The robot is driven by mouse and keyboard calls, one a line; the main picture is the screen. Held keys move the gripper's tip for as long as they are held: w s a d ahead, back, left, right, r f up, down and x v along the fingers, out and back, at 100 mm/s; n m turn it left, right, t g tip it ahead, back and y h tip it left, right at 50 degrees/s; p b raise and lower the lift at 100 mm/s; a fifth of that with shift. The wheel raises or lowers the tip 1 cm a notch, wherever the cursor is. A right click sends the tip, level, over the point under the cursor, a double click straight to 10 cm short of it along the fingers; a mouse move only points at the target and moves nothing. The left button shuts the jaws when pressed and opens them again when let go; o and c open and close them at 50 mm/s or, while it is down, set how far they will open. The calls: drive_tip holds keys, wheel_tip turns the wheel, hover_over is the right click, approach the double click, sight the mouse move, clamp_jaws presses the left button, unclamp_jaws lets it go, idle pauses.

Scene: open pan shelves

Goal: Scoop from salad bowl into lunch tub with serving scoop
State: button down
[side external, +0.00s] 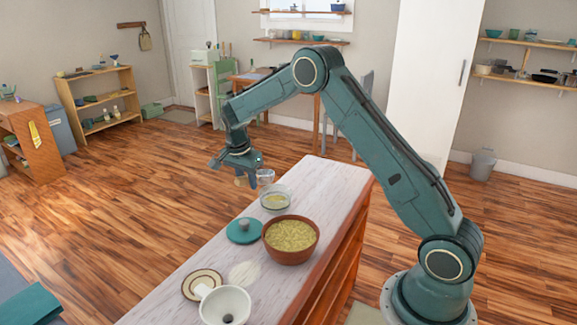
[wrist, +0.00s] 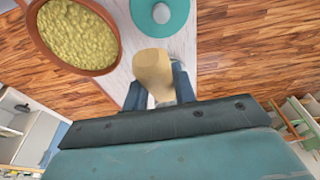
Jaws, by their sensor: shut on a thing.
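The salad bowl (side external: 290,254) is a reddish-brown round bowl full of yellow-green food, on the pale counter. It also shows at the upper left of the wrist view (wrist: 39,42). A clear round tub (side external: 288,203), which looks like the lunch tub, stands just behind it with some yellowish food inside. My gripper (side external: 240,171) is shut on the tan serving scoop (wrist: 152,72), above the counter's far end and behind the tub. Only a small tan part of the scoop (side external: 242,182) shows below the jaws in the side view; whether it carries food cannot be told.
A teal lid with a grey knob (side external: 243,235) lies left of the salad bowl. A clear glass (side external: 265,176) stands near my gripper. A brown-rimmed plate (side external: 190,287) and a white bowl (side external: 225,293) stand at the counter's near end. The counter's left edge is close by.

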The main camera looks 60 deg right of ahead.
drive_tip(key=shift+a+r, duration=0.1)
drive_tip(key=shift+r, duration=0.05)
drive_tip(key=shift+a+r+h, duration=0.2)
drive_tip(key=shift+r+h, duration=0.3)
drive_tip(key=shift+a+r+h, duration=0.15)
drive_tip(key=shift+r+h, duration=0.3)
drive_tip(key=shift+h, duration=0.05)
idle(0.6)
drive_tip(key=shift+s+a+r, duration=0.1)
drive_tip(key=shift+s+a, duration=0.1)
drive_tip(key=shift+s, duration=0.3)
drive_tip(key=s+a+y, duration=0.1)
drive_tip(key=s+a, duration=0.2)
drive_tip(key=s, duration=0.4)
drive_tip(key=s+a+n+y, duration=0.1)
drive_tip(key=s+a, duration=0.3)
drive_tip(key=s, duration=0.4)
drive_tip(key=shift+s+a+r+n+y, duration=0.2)
drive_tip(key=shift+a+n+y, duration=0.1)
drive_tip(key=shift+y, duration=0.4)
drive_tip(key=shift+f, duration=0.2)
drive_tip(key=shift+w+d+f+y, duration=0.15)
drive_tip(key=shift+f+y, duration=0.25)
drive_tip(key=shift+f, duration=1.55)
drive_tip(key=shift+s+d+f+y, duration=0.15)
drive_tip(key=shift+f+y, duration=0.25)
drive_tip(key=shift+f, duration=1.5)
drive_tip(key=shift+w+d+f+y, duration=0.15)
drive_tip(key=shift+d+f+y, duration=0.2)
drive_tip(key=shift+f, duration=1.6)
